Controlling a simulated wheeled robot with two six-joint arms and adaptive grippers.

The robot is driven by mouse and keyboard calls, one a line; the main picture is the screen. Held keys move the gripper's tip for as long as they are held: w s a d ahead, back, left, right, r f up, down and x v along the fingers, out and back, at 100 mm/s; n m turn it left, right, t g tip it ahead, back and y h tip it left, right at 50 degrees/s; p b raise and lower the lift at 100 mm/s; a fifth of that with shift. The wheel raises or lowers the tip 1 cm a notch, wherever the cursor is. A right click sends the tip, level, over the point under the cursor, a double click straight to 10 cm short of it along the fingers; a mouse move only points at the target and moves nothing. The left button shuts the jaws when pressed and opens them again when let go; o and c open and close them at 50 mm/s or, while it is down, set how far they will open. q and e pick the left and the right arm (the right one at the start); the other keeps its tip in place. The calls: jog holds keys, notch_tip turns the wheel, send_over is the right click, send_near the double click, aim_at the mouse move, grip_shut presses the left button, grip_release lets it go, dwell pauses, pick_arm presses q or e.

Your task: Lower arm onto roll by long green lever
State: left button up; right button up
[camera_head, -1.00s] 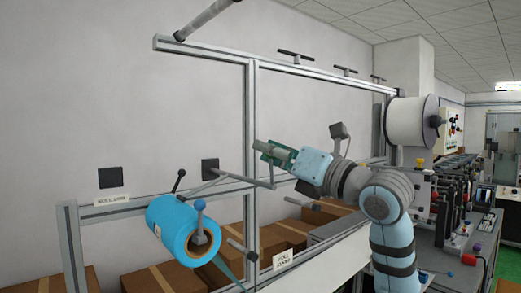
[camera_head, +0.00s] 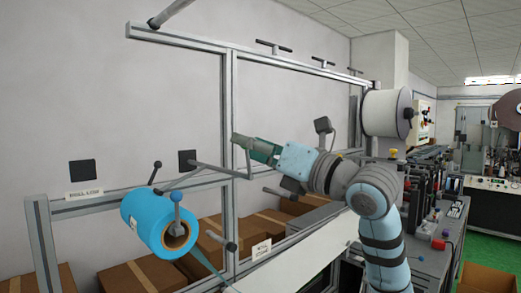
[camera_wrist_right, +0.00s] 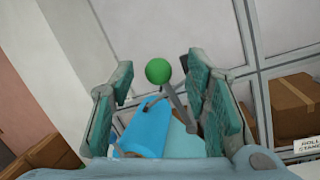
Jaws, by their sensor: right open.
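A blue roll (camera_head: 150,222) sits on a spindle at the left of the frame in the head view; it also shows low in the right wrist view (camera_wrist_right: 146,128). A bent grey bar (camera_head: 222,171) runs from the wall plate towards my right gripper (camera_head: 240,142). In the wrist view a green ball knob (camera_wrist_right: 158,71) on a grey rod (camera_wrist_right: 176,105) appears between the open fingers of my right gripper (camera_wrist_right: 161,70), with no visible contact. My left gripper is out of view.
A metal frame (camera_head: 228,110) with crossbars stands along the wall. Cardboard boxes (camera_head: 145,272) lie below and behind it. A white spool (camera_head: 385,112) and machines (camera_head: 430,185) are at the right. A black-knobbed lever (camera_head: 157,165) rises behind the roll.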

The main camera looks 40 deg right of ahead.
jog(key=v, duration=0.5)
jog(key=shift+s, duration=0.3)
jog(key=shift+w, duration=0.1)
jog(key=shift+d, duration=0.1)
